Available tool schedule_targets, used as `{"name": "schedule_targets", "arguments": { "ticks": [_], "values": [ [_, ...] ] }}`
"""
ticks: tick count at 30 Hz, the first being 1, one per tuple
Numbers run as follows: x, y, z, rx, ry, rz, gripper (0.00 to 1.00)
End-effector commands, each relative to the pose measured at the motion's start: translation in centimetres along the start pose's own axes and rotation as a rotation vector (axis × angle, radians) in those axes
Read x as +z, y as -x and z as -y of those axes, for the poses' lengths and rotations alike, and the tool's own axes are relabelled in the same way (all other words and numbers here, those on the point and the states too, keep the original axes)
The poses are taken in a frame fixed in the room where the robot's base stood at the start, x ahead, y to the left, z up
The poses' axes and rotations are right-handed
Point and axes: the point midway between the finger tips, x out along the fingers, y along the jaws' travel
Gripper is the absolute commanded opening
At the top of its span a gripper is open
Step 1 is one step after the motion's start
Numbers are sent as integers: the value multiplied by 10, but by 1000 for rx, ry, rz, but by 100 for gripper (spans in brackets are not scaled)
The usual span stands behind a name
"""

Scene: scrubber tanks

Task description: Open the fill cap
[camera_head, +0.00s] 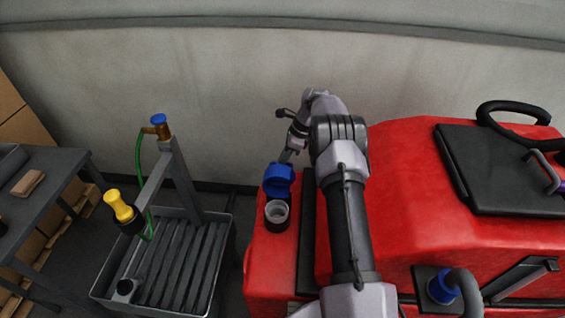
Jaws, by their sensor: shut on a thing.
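The blue fill cap (279,181) stands raised at the back of the grey round fill neck (277,212), on the left end of the red scrubber machine (420,175). The mouth of the neck shows uncovered. My gripper (287,157) reaches down from behind at the cap's upper edge and is shut on it. The fingertips are small in the view and partly hidden by the cap.
A black panel (500,168) and a black hose (515,112) lie on the machine's right. A slatted floor basin (170,262) with a tap post (182,180), green hose (139,160) and yellow nozzle (118,205) stands left. A dark table (50,185) is at far left.

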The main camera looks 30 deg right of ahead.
Motion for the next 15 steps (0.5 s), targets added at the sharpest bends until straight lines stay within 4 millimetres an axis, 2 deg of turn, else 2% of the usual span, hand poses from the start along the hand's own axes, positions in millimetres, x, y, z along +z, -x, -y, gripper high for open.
{"name": "schedule_targets", "arguments": {
  "ticks": [6,15],
  "values": [
    [-1,-2,10,-8,2,2,0],
    [-1,-2,14,-14,4,2,0]
  ]
}}
